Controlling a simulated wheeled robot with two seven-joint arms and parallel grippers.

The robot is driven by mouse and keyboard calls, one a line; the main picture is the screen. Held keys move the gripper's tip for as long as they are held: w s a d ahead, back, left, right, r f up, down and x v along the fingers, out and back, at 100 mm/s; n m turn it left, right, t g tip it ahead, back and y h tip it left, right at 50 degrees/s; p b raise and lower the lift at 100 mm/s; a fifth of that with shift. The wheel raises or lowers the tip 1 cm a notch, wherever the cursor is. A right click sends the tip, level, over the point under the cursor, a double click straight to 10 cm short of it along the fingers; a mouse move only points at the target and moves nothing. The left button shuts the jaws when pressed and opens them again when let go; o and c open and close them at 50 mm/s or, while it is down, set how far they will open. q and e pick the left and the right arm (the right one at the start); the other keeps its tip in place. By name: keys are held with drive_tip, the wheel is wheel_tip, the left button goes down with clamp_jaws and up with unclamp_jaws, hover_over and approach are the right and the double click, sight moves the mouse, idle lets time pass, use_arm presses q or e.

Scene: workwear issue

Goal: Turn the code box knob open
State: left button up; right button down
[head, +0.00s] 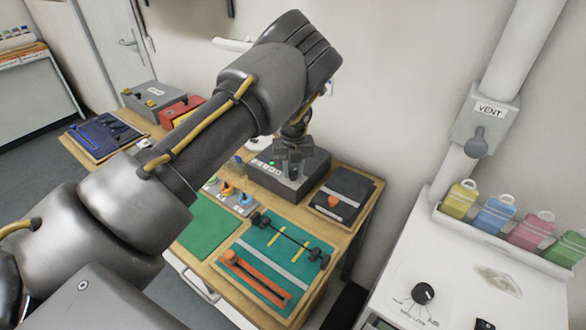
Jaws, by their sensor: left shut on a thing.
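The code box (268,178) is a dark grey box at the back of the wooden table, with a row of small light-coloured marks and a green spot on top. My left arm comes in from the left and arches over the table. My left gripper (292,158) points down at the top of the code box and is shut on its knob. The knob is mostly hidden by the fingers, so its angle cannot be told. My right gripper is not in view.
Close by are a black board with an orange knob (343,195), a small panel of coloured knobs (228,191), a teal board (262,262) and a green mat (203,226). A white cabinet (440,275) with coloured tags and a VENT box (487,122) stand right.

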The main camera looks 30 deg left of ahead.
use_arm(q)
drive_tip(key=shift+m, duration=0.3)
drive_tip(key=m, duration=0.2)
drive_tip(key=shift+m, duration=0.3)
drive_tip(key=m+p, duration=0.1)
drive_tip(key=m, duration=0.5)
drive_tip(key=m+p, duration=0.1)
drive_tip(key=m, duration=0.3)
drive_tip(key=shift+r+m, duration=0.1)
drive_tip(key=shift+m, duration=0.3)
drive_tip(key=m, duration=0.3)
drive_tip(key=shift+p, duration=0.4)
drive_tip(key=shift+m, duration=0.4)
